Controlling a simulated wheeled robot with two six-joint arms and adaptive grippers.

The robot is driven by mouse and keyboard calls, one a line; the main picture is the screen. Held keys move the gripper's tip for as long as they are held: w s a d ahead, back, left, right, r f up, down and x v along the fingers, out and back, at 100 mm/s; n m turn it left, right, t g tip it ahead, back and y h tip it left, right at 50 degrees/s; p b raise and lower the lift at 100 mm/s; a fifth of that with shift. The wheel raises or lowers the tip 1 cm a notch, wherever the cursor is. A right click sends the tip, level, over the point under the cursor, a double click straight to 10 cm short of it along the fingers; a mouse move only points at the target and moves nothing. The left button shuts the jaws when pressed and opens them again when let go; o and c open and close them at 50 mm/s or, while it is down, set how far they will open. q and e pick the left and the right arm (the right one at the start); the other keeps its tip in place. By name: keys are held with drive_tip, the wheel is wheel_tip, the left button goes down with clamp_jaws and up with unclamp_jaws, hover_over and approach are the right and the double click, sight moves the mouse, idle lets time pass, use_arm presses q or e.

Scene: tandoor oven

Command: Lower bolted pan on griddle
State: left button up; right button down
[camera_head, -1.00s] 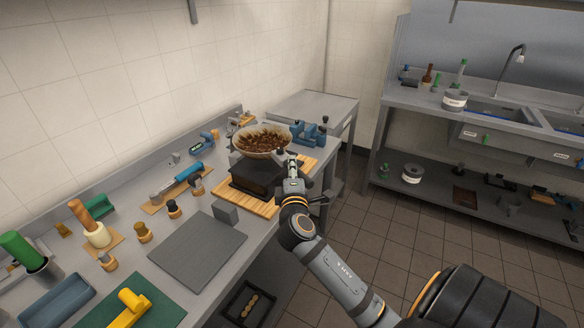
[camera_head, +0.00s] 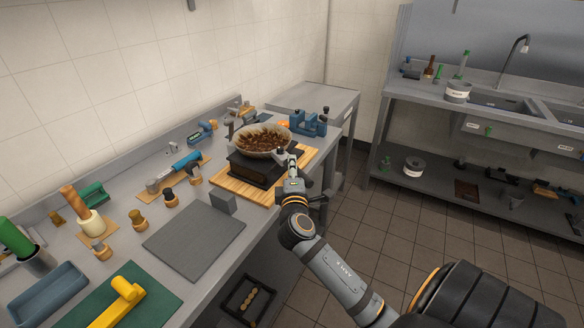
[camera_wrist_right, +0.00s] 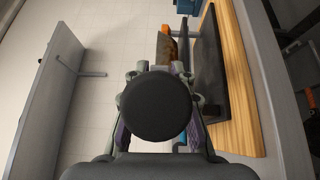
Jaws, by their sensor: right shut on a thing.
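The pan (camera_head: 262,141), a round light-rimmed vessel full of brown pieces, is level over the black griddle (camera_head: 252,173). Whether its underside touches the griddle top I cannot tell. My right gripper (camera_head: 291,160) is at the pan's near right side, shut on its handle; the grip itself is small and partly hidden in the head view. In the right wrist view a round black handle end (camera_wrist_right: 160,105) fills the middle between the fingers, with a strip of pan (camera_wrist_right: 163,46) beyond it. The griddle's dark side (camera_wrist_right: 211,75) is to the right. My left gripper is not in view.
The griddle stands on a wooden board (camera_head: 231,188) at the counter's right end. A blue clamp-like tool (camera_head: 308,123) is behind it on the right. A small grey block (camera_head: 222,202) and a grey mat (camera_head: 190,243) lie in front. The floor to the right is clear.

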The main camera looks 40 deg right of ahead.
drive_tip(key=shift+f+b, duration=0.5)
drive_tip(key=c, duration=1.1)
unclamp_jaws()
drive_tip(key=shift+o, duration=0.2)
drive_tip(key=shift+s+f, duration=0.1)
drive_tip(key=shift+f, duration=0.1)
drive_tip(key=v, duration=0.7)
drive_tip(key=shift+s, duration=0.15)
drive_tip(key=shift+a+r, duration=0.15)
